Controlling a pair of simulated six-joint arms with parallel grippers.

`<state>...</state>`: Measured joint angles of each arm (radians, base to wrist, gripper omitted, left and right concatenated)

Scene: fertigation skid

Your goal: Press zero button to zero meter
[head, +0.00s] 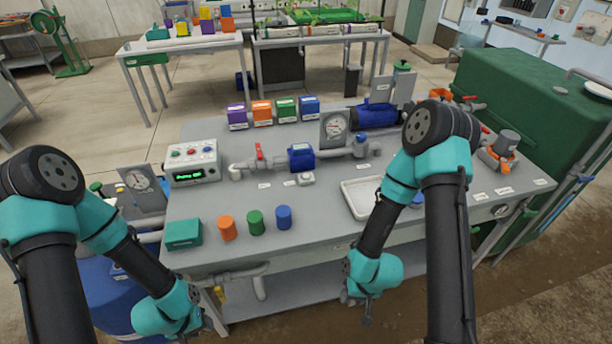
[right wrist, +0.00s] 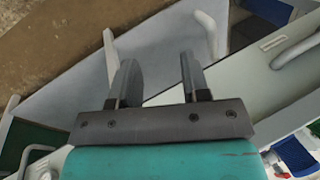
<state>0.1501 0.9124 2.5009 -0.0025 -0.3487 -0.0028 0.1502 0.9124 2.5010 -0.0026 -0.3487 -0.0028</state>
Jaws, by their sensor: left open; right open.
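A blue meter body (head: 301,157) sits on the grey pipe run in the middle of the bench. A small light box with a round button on top (head: 306,179) stands just in front of it; its label is too small to read. A white control box (head: 193,164) with a green display and several coloured buttons stands at the bench's left. My right gripper (head: 366,306) is open and hangs in front of the bench's front edge, pointing down. The right wrist view shows its two fingers (right wrist: 157,80) apart and empty. My left gripper (head: 207,322) is low at the bench's front left, apart from the buttons.
A white tray (head: 358,198) lies right of the small box, partly behind my right arm. A teal box (head: 184,234) and orange, green and blue cylinders (head: 255,222) stand along the front left. A dial gauge (head: 335,128) stands behind the pipe. The bench's front middle is clear.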

